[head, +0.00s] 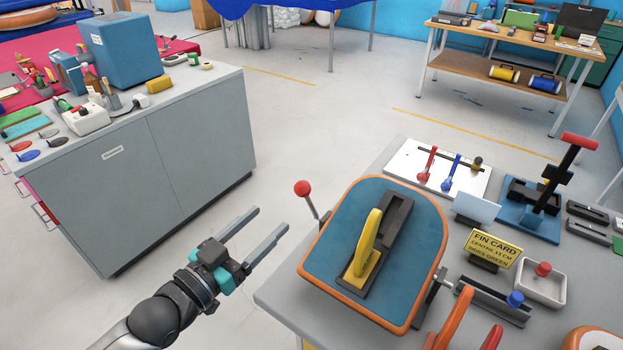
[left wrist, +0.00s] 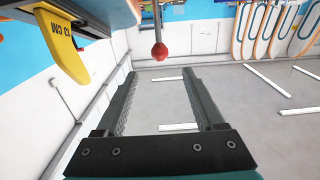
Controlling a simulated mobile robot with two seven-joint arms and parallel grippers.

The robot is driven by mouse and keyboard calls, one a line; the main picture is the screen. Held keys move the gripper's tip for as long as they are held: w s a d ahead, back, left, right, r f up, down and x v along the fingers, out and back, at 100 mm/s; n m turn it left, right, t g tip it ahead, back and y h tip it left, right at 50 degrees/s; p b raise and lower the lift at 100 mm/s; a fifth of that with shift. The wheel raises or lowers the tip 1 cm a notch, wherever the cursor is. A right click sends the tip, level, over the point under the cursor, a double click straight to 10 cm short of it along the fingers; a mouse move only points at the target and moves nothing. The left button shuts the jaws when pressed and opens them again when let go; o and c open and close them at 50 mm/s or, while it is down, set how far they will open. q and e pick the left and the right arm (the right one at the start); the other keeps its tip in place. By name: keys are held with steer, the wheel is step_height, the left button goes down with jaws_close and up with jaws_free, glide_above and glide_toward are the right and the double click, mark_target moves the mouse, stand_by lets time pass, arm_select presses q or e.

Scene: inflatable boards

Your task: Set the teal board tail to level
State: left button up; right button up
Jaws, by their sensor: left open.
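The teal board tail (head: 385,210) has an orange rim and lies on a stand on the grey table. A yellow fin (head: 366,246) stands in a dark slotted box on it. Whether the board is tilted I cannot tell for sure. A lever with a red ball knob (head: 302,187) rises at its left side; the knob also shows in the left wrist view (left wrist: 159,51), beyond my fingertips. My left gripper (head: 271,219) is open and empty, left of the board and below the knob in the picture. My right gripper is out of view.
The grey table (head: 283,290) also holds a yellow fin card (head: 493,250), a white tray (head: 541,287), a black press with a red handle (head: 579,142) and a white panel with red and blue levers (head: 440,165). A grey cabinet (head: 190,150) stands left; open floor lies between.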

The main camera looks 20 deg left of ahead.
arm_select(q)
steer(key=b+x, duration=0.1)
steer(key=x, duration=1.4)
jaws_close()
stand_by(0.5)
stand_by(0.9)
